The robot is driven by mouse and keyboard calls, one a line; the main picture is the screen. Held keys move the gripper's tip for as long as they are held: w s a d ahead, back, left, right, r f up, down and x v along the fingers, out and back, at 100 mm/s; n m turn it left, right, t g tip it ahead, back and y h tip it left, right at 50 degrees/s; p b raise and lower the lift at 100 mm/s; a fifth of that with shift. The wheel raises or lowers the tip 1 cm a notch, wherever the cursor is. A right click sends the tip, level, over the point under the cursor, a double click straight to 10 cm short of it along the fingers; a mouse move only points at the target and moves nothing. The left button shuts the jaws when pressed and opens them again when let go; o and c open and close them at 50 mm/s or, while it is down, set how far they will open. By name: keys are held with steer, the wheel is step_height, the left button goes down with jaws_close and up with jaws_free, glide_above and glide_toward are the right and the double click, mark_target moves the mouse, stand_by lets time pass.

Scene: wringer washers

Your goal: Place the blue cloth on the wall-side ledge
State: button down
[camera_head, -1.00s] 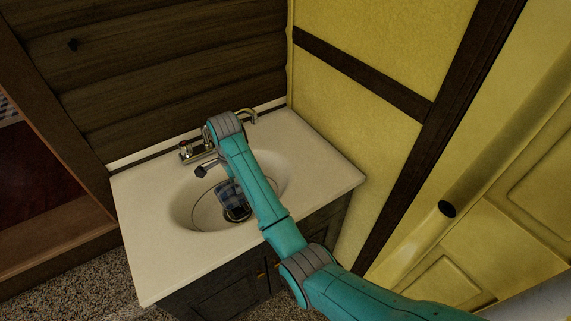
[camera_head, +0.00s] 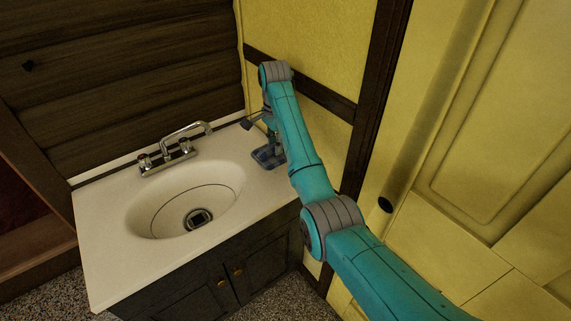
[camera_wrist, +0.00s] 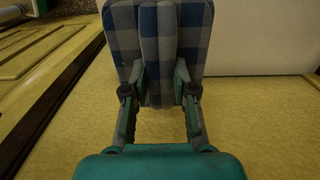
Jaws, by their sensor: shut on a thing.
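The blue-and-grey checked cloth (camera_head: 267,158) is at the right end of the white counter, near the yellow wall. In the wrist view the cloth (camera_wrist: 158,40) stands folded between my gripper's fingers. My gripper (camera_head: 271,140) is shut on it; both fingers press its sides in the wrist view (camera_wrist: 159,88). The wall-side ledge (camera_head: 265,186) is the flat strip of counter right of the basin. The cloth is over or on this strip; I cannot tell whether it touches the surface. My arm hides part of the ledge's right edge.
The sink basin (camera_head: 150,213) is empty, with its drain (camera_head: 198,219) showing. The chrome faucet (camera_head: 176,152) stands at the back, left of my gripper. The yellow wall (camera_head: 312,45) is close behind and right of my gripper. The counter's front strip is clear.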

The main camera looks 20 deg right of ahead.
steer(key=shift+d+f, duration=0.1)
steer(key=shift+d, duration=0.2)
steer(key=f, duration=0.4)
steer(key=shift+d+f, duration=0.2)
steer(key=shift+a+f, duration=0.1)
steer(key=shift+f, duration=2.5)
steer(key=shift+f, duration=0.15)
steer(key=c, duration=0.9)
jaws_free()
